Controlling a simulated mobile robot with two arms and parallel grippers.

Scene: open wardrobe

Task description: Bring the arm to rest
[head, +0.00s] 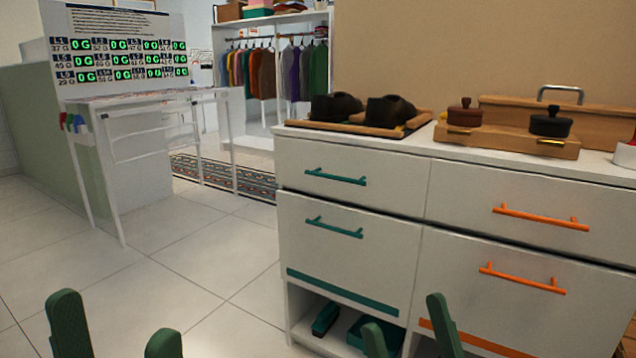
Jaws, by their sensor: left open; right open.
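My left gripper (115,316) shows at the bottom left as two dark green fingers. They stand apart with only floor seen between them, so it is open and empty. My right gripper (405,312) shows at the bottom, right of centre, also as two green fingers set apart. It is open, with nothing seen between its fingers, and it appears in front of the lower part of a white drawer cabinet (350,262). Whether it touches the cabinet cannot be told. Both wrists and the arms are below the picture's edge.
The cabinet has teal handles (336,176) and orange handles (541,217); its drawers look shut. Dark shoes (388,111) on a wooden tray and wooden boxes (507,143) stand on top. A white table (150,98) and wardrobe (240,35) are behind. Tiled floor (150,270) is clear at left.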

